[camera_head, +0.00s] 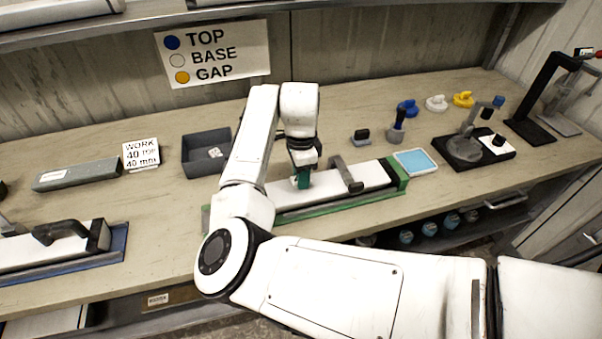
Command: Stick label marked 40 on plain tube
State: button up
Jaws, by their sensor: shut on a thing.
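A long white tube (367,175) without visible marking lies in a green cradle (325,207) at the middle of the bench. A dark grey clamp (346,176) crosses it. My gripper (302,181) points down over the tube, left of the clamp. It is shut on a small teal piece (303,179) at or just above the tube's top; I cannot tell if they touch. Any number on the piece is not readable. A dark open tray (196,140) behind my arm holds small white pieces (215,152) with dark marks. My arm hides the tube's left part.
A second white tube (38,254) lies in a blue cradle (110,263) at left. A grey bar (78,174) and a "WORK 40 mm" card (141,154) stand behind. Right are a light blue pad (415,161), a dark stand (465,148) and blue, white and yellow caps.

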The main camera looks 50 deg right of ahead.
jog(key=shift+f+b, duration=0.6)
jog(key=shift+f, duration=0.55)
jog(key=shift+r, duration=0.1)
dwell(0.3)
jog(key=o, duration=1)
jog(key=shift+o, duration=0.5)
jog(key=o, duration=0.4)
jog(key=shift+r+p, duration=3.05)
jog(key=shift+r, duration=0.45)
